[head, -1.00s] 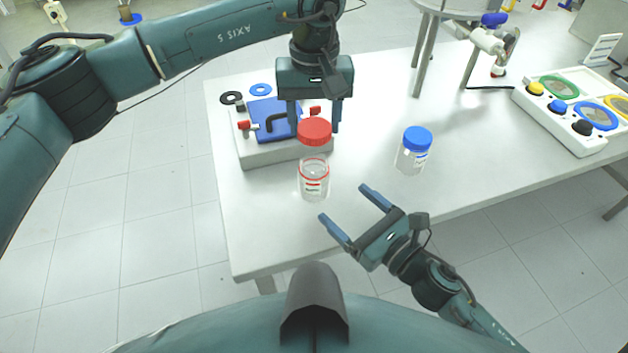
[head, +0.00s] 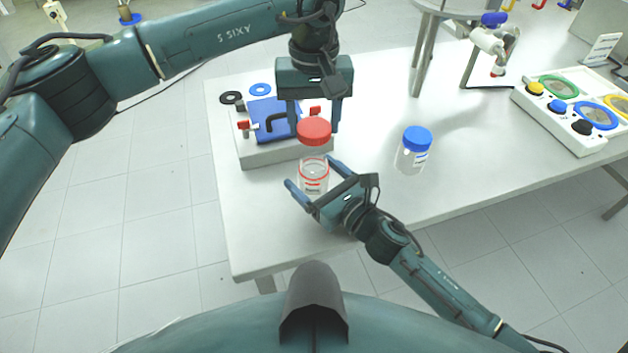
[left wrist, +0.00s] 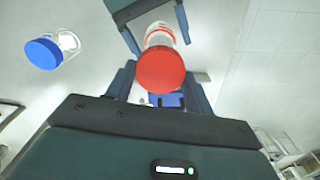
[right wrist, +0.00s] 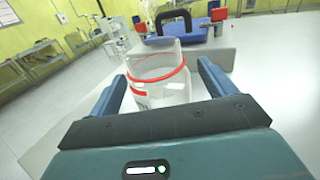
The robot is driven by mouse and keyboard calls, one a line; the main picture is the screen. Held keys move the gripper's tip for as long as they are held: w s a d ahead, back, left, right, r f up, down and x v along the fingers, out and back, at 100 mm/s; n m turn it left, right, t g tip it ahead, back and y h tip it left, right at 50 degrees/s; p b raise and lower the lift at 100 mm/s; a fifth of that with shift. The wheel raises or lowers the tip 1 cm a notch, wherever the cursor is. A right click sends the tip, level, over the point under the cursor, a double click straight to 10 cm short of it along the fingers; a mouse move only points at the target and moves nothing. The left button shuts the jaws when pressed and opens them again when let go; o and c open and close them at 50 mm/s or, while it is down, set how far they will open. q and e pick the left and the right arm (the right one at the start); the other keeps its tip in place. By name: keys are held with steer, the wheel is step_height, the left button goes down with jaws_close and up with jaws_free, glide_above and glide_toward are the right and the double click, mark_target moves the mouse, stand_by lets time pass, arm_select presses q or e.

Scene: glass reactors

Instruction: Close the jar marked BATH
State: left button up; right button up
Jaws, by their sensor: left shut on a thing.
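The open clear glass jar (head: 314,173) with a red ring and a label stands upright near the table's front; the label is too small to read. My left gripper (head: 314,131) is shut on the red lid (head: 315,130), held above the jar and apart from it. The red lid (left wrist: 160,70) and the jar (left wrist: 160,36) line up in the left wrist view. My right gripper (head: 309,171) is open, low at the jar, one finger on each side. In the right wrist view the jar (right wrist: 158,82) sits between the fingers with gaps on both sides.
A second jar with a blue lid (head: 417,138) stands to the right. A grey block with a blue plate (head: 270,118), black handle and red knobs lies behind. A white panel with coloured rings (head: 562,110) is at the far right. The table between is clear.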

steer(key=c, duration=1.4)
arm_select(q)
steer(key=shift+f, duration=2.5)
steer(key=shift+f, duration=0.9)
steer(key=shift+f, duration=0.5)
arm_select(e)
jaws_close()
arm_select(q)
steer(key=m, duration=0.9)
steer(key=shift+d+m, duration=0.1)
steer(key=shift+m, duration=0.3)
